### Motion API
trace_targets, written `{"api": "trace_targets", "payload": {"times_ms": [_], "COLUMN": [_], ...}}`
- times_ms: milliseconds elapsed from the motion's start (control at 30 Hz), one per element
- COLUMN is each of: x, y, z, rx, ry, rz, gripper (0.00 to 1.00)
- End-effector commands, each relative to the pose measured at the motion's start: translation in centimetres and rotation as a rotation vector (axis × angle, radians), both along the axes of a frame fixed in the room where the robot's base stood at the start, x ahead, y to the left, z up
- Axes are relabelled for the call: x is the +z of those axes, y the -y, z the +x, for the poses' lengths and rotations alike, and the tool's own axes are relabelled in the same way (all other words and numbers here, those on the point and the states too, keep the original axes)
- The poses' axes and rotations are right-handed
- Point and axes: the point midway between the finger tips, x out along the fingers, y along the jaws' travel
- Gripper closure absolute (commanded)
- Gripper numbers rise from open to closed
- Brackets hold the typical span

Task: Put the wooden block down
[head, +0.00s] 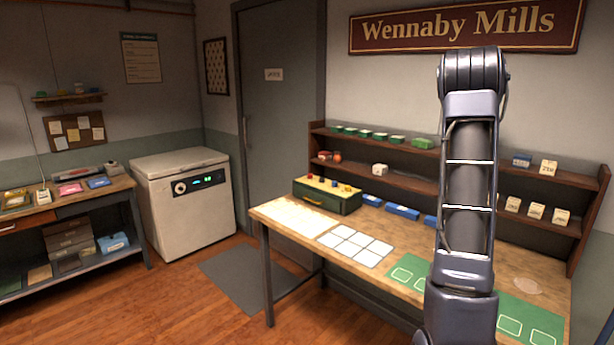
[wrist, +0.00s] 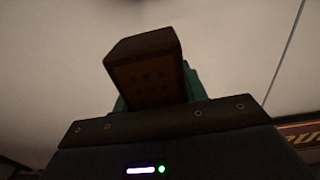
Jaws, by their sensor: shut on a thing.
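The wooden block (wrist: 146,72) is brown and dark in the wrist view, with several small dots on its near face. My gripper (wrist: 160,95) is shut on it, with greenish finger pads showing at its sides. The block is held tilted, against a pale wall or ceiling, with no surface seen touching it. In the head view my arm stands upright in front of the right part of the wooden workbench (head: 294,218). The gripper and block do not show there.
On the workbench lie a white grid card (head: 355,246), a green mat with outlined squares (head: 412,277), a green box with a yellow top (head: 328,195) and blue bins (head: 402,212). Shelves (head: 400,180) stand behind. A white freezer (head: 185,200) and a side table (head: 120,185) are at left.

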Motion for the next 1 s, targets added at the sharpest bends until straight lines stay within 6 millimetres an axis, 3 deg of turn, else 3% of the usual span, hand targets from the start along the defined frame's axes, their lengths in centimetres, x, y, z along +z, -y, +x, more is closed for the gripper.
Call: {"api": "trace_targets", "payload": {"times_ms": [33,200,500,733,1000], "x": [-1.5,-6.1,-14.8,-22.7,-32.7], "y": [-2.0,-8.3,-19.5,-27.1,-35.0], "z": [1.1,3.7,6.2,6.0,3.6], "rx": [0.015,0.057,0.146,0.221,0.324], "ry": [-0.003,-0.003,-0.004,-0.006,-0.006], "rz": [0.002,0.002,0.002,0.002,0.002], "gripper": [0.81,0.81,0.81,0.81,0.81]}}
